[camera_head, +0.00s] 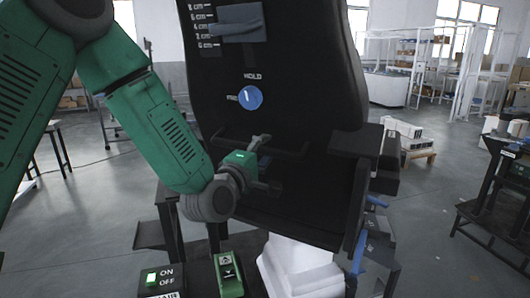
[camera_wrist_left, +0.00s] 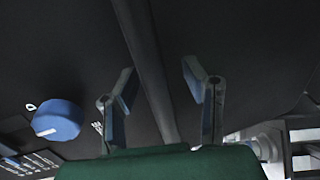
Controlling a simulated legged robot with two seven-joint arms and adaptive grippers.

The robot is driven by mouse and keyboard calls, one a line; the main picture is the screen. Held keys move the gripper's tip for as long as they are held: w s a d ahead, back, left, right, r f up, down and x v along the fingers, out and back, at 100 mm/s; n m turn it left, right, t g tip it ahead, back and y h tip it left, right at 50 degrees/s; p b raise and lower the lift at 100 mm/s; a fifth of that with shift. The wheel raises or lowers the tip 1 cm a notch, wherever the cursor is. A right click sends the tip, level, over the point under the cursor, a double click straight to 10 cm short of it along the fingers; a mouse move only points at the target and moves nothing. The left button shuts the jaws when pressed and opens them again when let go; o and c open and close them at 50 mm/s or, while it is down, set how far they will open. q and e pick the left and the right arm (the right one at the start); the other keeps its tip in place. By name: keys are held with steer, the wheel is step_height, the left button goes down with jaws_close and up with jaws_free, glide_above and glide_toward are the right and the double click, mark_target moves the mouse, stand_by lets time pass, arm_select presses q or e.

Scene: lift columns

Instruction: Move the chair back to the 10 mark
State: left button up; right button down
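The black chair (camera_head: 300,205) stands in the middle of the head view, with a tall panel-like back. A white cm scale (camera_head: 205,22) is printed at its top left, beside a grey-blue flap or lever (camera_head: 240,24); I see no clear 10 mark. A blue round knob (camera_head: 250,97) sits below, under the word HOLD, and also shows in the wrist view (camera_wrist_left: 57,120). A dark bar (camera_head: 285,152) crosses the chair's front. My left gripper (camera_head: 268,162) is open at this bar; in the wrist view the bar (camera_wrist_left: 148,70) runs between its parted fingers (camera_wrist_left: 158,80). My right gripper is out of view.
An ON/OFF switch box (camera_head: 163,278) and a green device (camera_head: 229,276) are at the bottom, near a white pedestal (camera_head: 298,268). Blue levers (camera_head: 359,250) stand right of the chair. A dark table (camera_head: 500,190) is at far right; open floor (camera_head: 430,215) lies between.

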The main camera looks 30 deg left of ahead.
arm_select(q)
steer(key=shift+s, duration=0.1)
steer(key=shift+s, duration=0.3)
steer(key=s, duration=0.6)
steer(key=shift+s+d+f, duration=0.2)
steer(key=shift+s+f, duration=0.05)
steer(key=shift+f, duration=0.2)
